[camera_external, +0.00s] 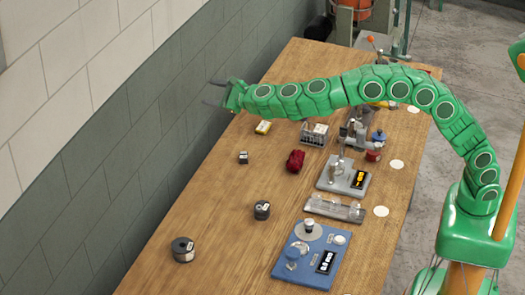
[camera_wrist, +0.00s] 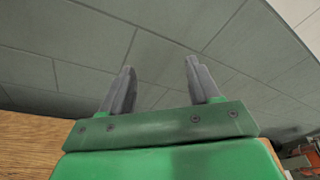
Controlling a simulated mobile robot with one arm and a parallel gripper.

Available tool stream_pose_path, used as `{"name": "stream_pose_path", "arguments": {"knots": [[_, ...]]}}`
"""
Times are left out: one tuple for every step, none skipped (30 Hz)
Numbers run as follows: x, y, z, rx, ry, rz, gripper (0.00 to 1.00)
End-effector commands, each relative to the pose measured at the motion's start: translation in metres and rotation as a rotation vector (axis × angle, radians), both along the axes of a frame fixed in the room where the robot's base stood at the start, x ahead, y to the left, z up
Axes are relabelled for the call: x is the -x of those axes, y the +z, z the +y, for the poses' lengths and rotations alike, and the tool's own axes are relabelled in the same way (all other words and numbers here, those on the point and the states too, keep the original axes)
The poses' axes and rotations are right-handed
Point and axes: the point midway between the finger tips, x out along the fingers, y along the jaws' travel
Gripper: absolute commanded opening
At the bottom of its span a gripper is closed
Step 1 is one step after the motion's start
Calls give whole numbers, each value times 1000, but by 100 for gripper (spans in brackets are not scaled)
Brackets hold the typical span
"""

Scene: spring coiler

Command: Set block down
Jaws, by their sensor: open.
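My gripper (camera_external: 214,93) is raised above the far left edge of the wooden table, its fingers pointing left toward the wall. In the wrist view its two grey fingers (camera_wrist: 160,66) are spread apart with nothing between them, only wall behind. Which thing is the block is not certain. A small dark block with a pale label (camera_external: 243,158) sits on the table, below and to the right of my gripper in the picture.
Dark spools (camera_external: 183,249) and (camera_external: 262,210) stand on the left and middle of the wooden table (camera_external: 212,200). A blue board (camera_external: 295,268), a clear tray (camera_external: 334,208) and a bench fixture (camera_external: 340,178) line the right. The block wall (camera_external: 150,110) borders the table's left.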

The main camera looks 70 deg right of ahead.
Motion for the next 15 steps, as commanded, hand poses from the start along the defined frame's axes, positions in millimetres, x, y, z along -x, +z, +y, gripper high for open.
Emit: {"name": "stream_pose_path", "arguments": {"knots": [[7, 12, 0, 43, 49, 5, 62], [11, 16, 3, 71, 81, 13, 62], [16, 21, 5, 110, 122, 20, 62], [20, 25, 7, 141, 154, 25, 62], [25, 30, 10, 169, 186, 29, 62], [32, 35, 11, 208, 226, 35, 62], [38, 38, 13, 240, 257, 41, 62], [43, 38, 15, 269, 291, 49, 62], [51, 41, 17, 310, 329, 57, 62], [58, 45, 18, 341, 359, 61, 62], [65, 47, 20, 371, 392, 66, 62], [74, 48, 21, 413, 432, 75, 62], [81, 48, 22, 445, 462, 83, 62], [89, 47, 23, 475, 494, 91, 62], [99, 49, 23, 517, 534, 97, 62]]}}
